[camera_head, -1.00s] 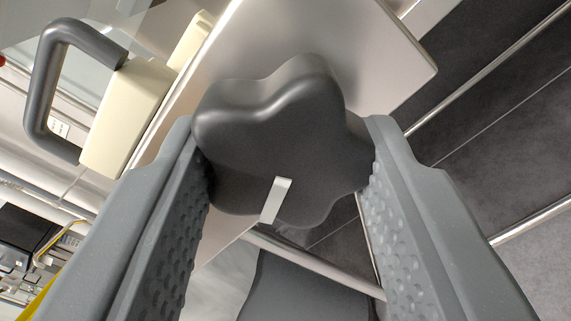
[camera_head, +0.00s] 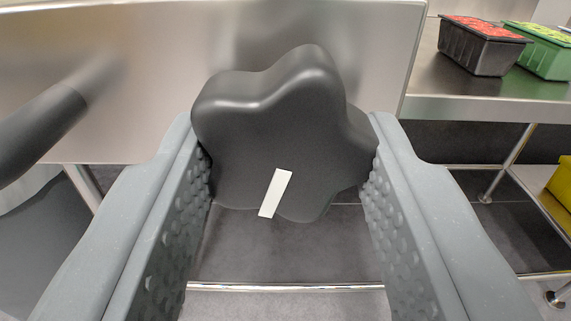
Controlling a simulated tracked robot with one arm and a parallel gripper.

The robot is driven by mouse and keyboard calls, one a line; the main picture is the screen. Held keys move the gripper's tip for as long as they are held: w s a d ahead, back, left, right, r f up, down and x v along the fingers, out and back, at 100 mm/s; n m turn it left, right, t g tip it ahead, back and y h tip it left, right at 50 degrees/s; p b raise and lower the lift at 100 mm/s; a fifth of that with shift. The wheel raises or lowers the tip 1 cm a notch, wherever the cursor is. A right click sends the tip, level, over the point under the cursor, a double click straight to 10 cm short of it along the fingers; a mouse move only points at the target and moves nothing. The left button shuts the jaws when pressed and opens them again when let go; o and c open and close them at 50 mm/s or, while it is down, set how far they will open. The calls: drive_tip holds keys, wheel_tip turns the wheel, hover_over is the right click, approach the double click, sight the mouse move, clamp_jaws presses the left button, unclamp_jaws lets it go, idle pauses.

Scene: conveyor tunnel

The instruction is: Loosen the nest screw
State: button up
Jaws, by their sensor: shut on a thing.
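The nest screw's dark grey, lobed star knob (camera_head: 275,125) fills the middle of the view, in front of a brushed metal panel (camera_head: 150,50). A short white stripe (camera_head: 275,193) marks its near face, slanting at the lower middle. My gripper (camera_head: 288,165) is shut on the knob, with one textured grey finger pressed on its left side and the other on its right. The screw's shaft is hidden behind the knob.
A dark tube (camera_head: 40,130) comes in from the left edge. At right, a metal shelf (camera_head: 480,90) holds a black tray of red items (camera_head: 475,50) and a green tray (camera_head: 545,50). A yellow object (camera_head: 562,183) sits low at right. Dark floor shows below.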

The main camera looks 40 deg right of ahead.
drive_tip(key=shift+f+n+p, duration=0.1)
drive_tip(key=shift+n+p, duration=0.2)
drive_tip(key=shift+n, duration=0.3)
drive_tip(key=o, duration=1)
drive_tip(key=v, duration=1.3)
drive_tip(key=shift+s+a, duration=0.25)
drive_tip(key=shift+s, duration=0.05)
